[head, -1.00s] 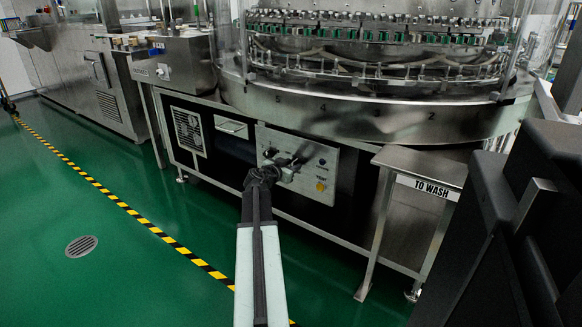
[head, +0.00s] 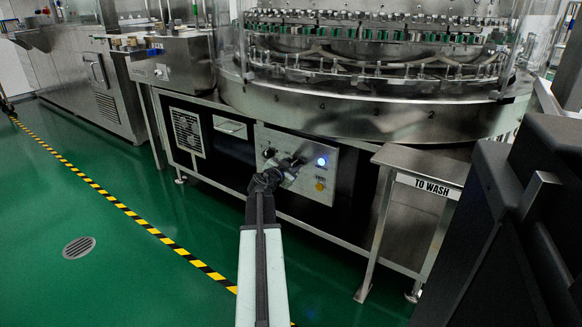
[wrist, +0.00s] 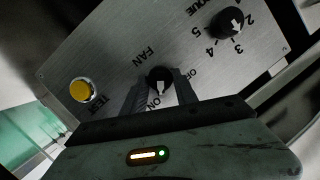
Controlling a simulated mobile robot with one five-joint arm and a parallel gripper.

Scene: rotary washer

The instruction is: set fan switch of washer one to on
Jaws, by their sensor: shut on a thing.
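The washer's control panel (head: 300,187) is a metal plate on the machine's front. In the wrist view the black fan switch (wrist: 160,76) sits on the panel (wrist: 120,55) beside the word FAN, with ON and OFF marks around it. Its white pointer is turned towards the ON mark. My gripper (wrist: 159,86) has one finger on each side of the switch and is shut on it. In the head view my gripper (head: 291,167) reaches the panel and mostly hides the switch. A round light (head: 321,162) on the panel glows blue.
A yellow TEST button (wrist: 82,91) is beside the fan switch, and a numbered black dial (wrist: 230,22) is farther off. A metal stand marked TO WASH (head: 420,165) is right of the panel. Green floor is clear at left, crossed by a yellow-black line (head: 140,222).

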